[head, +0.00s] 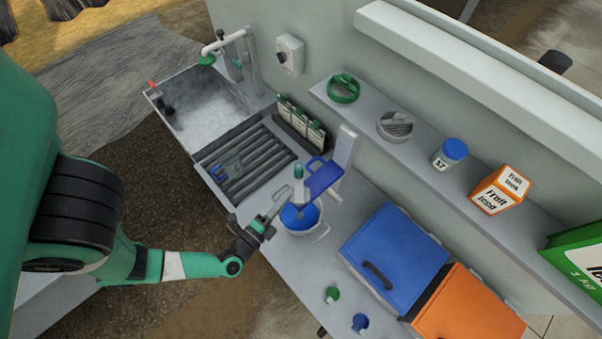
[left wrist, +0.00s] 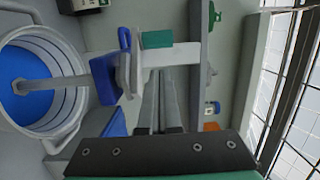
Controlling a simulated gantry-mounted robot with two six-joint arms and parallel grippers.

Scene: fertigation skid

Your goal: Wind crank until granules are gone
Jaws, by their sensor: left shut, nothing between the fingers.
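A stirring stand (head: 346,150) on the bench carries a blue hopper (head: 324,177) and a crank with a green handle (head: 298,170). Below is a white bucket (head: 315,233) with blue contents and a shaft reaching into it. My left gripper (head: 281,195) is shut and empty, just left of the crank. In the left wrist view, the shut fingers (left wrist: 166,75) point towards the green handle (left wrist: 158,39); whether they touch it I cannot tell. The blue hopper (left wrist: 105,78) and bucket (left wrist: 72,105) are to the left there. I cannot make out any granules. My right gripper is not in view.
A sink (head: 205,110) and a drain rack (head: 245,160) are behind left. A blue box (head: 400,240) and an orange box (head: 465,310) stand right of the bucket. A wall shelf (head: 415,150) holds a blue-lidded jar (head: 450,154) and an orange carton (head: 500,190).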

